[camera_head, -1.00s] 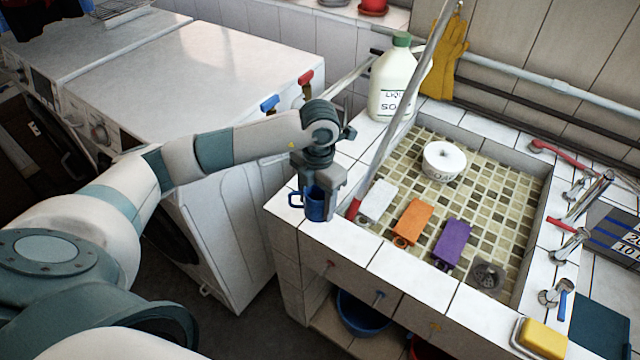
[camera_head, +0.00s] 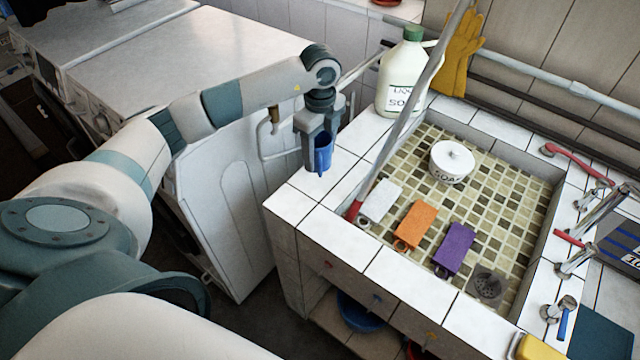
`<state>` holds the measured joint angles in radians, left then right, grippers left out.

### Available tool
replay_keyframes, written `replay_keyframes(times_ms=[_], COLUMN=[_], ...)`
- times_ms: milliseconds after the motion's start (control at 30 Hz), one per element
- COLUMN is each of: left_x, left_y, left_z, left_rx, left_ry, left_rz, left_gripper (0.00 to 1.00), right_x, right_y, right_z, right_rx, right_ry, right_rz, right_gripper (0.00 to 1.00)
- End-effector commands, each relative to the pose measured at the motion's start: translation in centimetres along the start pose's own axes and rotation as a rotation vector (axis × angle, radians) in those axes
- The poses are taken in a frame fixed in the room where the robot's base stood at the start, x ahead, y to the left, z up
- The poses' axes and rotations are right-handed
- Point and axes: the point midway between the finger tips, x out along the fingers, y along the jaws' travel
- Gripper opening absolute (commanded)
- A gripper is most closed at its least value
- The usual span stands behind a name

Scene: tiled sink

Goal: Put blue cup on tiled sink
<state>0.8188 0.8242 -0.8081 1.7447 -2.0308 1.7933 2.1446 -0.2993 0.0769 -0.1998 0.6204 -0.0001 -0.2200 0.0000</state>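The blue cup (camera_head: 323,158) is at the left ledge of the tiled sink (camera_head: 312,222), upright, partly hidden by my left gripper (camera_head: 317,150). The gripper points down with its fingers on either side of the cup and appears shut on it. The cup's bottom is at or just above the white tiles; I cannot tell whether it touches them. The cup's handle is not visible. My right gripper is not in view.
A soap bottle (camera_head: 402,85) stands behind the cup on the ledge. A slanted pole (camera_head: 405,118) crosses the sink's left side. The basin holds a white soap pot (camera_head: 452,165) and orange (camera_head: 416,222) and purple (camera_head: 455,245) blocks.

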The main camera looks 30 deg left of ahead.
Motion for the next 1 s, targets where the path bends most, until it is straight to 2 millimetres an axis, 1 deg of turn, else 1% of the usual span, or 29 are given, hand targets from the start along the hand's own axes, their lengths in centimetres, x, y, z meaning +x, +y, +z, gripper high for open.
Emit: replay_keyframes(times_ms=[100,467,567,800,900,1000], left_x=[-0.1,0.2,1.1,4.6,5.7,6.2], left_y=[-0.1,0.0,0.0,0.1,0.0,-0.1], left_z=[0.1,0.1,0.1,0.1,0.1,0.1], left_rx=[-0.026,-0.025,-0.025,-0.025,-0.026,-0.025], left_ry=[0.001,0.001,0.001,0.001,0.001,0.001], left_rz=[0.000,0.001,0.003,0.004,0.002,0.000], left_gripper=[0.31,0.31,0.31,0.31,0.31,0.31], right_x=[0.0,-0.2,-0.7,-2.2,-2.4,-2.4], right_y=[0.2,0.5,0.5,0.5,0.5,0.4], right_z=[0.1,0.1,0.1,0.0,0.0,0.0], right_rx=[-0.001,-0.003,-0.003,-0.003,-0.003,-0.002], right_ry=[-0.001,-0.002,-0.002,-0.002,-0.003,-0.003], right_rz=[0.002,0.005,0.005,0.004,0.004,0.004], right_gripper=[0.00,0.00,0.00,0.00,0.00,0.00])
